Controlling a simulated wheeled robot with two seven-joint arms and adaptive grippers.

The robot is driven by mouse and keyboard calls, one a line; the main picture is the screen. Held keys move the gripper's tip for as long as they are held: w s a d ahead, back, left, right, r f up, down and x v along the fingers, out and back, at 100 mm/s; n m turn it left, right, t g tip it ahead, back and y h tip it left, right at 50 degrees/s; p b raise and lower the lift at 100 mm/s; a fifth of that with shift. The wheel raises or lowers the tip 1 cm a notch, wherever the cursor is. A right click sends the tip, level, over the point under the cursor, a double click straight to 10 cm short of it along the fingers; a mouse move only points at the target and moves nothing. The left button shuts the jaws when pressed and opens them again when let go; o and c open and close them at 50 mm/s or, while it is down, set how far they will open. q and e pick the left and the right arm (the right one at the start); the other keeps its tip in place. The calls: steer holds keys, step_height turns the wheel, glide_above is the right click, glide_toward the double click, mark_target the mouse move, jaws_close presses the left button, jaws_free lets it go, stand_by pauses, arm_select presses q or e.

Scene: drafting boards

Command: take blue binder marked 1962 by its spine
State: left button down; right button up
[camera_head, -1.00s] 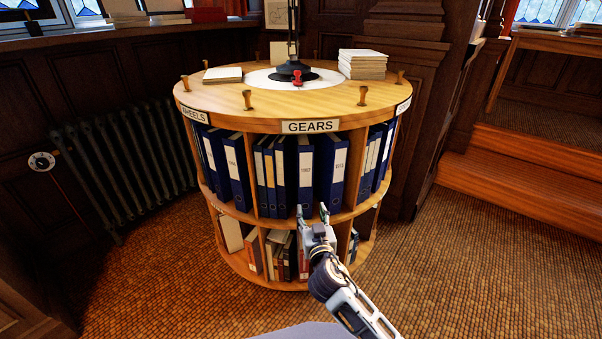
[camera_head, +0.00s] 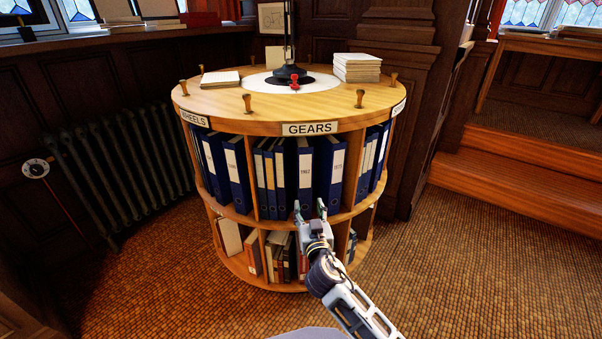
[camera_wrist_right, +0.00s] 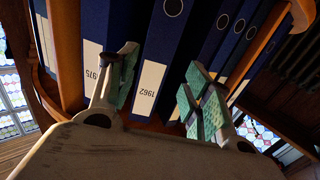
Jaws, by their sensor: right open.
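The blue binder marked 1962 (camera_head: 305,172) stands upright on the upper tier of the round wooden shelf, under the GEARS sign. It has a white spine label. In the right wrist view the binder (camera_wrist_right: 172,40) appears upside down, its label lying between my fingers. My right gripper (camera_head: 310,207) is open and empty, in front of the lower part of that spine. In the right wrist view its green-padded fingers (camera_wrist_right: 161,62) are to either side of the spine. I cannot tell whether they touch it. My left gripper is not in view.
A blue binder marked 1975 (camera_head: 330,172) stands just right, with a dark gap between. Narrower blue binders (camera_head: 268,178) stand to the left. A wooden divider (camera_head: 352,170) and the shelf's edge (camera_head: 285,219) are close. Wooden pegs (camera_head: 360,98) stick up from the top.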

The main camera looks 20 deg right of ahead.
mark_target(305, 191)
steer(key=shift+w+d, duration=0.15)
steer(key=shift+w, duration=0.7)
steer(key=shift+w+d, duration=0.1)
steer(key=shift+w, duration=0.7)
steer(key=shift+w+d, duration=0.15)
steer(key=shift+w, duration=0.8)
steer(key=shift+w+d+b, duration=0.15)
steer(key=shift+w+b, duration=0.25)
steer(key=shift+w, duration=0.7)
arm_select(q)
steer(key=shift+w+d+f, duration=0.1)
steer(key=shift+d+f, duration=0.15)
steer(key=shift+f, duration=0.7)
arm_select(e)
steer(key=shift+w, duration=0.1)
steer(key=shift+w, duration=0.1)
